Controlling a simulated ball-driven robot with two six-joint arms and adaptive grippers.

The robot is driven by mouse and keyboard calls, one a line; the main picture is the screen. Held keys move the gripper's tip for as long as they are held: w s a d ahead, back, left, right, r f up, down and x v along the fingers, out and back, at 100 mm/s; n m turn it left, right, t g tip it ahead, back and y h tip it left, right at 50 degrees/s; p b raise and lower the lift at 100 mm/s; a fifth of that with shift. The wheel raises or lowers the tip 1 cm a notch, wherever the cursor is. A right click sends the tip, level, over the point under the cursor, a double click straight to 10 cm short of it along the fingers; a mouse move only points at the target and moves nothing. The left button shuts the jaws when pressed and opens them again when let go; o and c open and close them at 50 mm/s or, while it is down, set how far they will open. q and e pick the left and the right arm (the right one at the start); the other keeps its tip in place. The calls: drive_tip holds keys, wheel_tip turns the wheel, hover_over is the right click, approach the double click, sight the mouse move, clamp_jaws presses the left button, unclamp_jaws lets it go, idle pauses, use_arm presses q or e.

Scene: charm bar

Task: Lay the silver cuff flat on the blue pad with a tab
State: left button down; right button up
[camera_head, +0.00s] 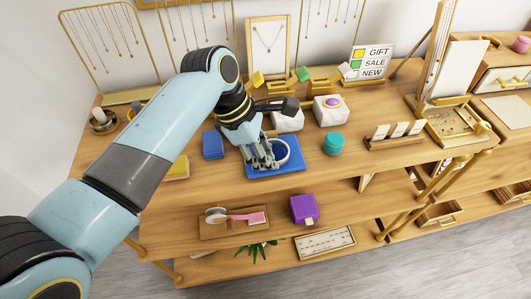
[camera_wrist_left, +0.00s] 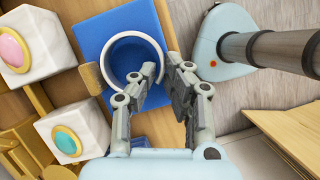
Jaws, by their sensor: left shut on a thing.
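The silver cuff (camera_head: 288,151), a pale ring open to one side, is over the blue pad (camera_head: 291,169) and also shows in the left wrist view (camera_wrist_left: 106,60). Its ring looks level there. I cannot tell whether its underside touches the pad. My left gripper (camera_head: 264,160) is shut on the cuff's near side; in the left wrist view its fingers (camera_wrist_left: 162,70) straddle the rim and hide part of it. The pad's brown tab (camera_wrist_left: 91,78) sticks out at the pad's left edge in the left wrist view. My right gripper is not in view.
The counter's front edge lies close before the pad.

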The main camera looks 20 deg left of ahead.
use_arm(q)
drive_tip(key=shift+f, duration=0.2)
idle(0.5)
drive_tip(key=c, duration=1.3)
unclamp_jaws()
drive_tip(key=v, duration=1.2)
drive_tip(key=shift+d, duration=0.1)
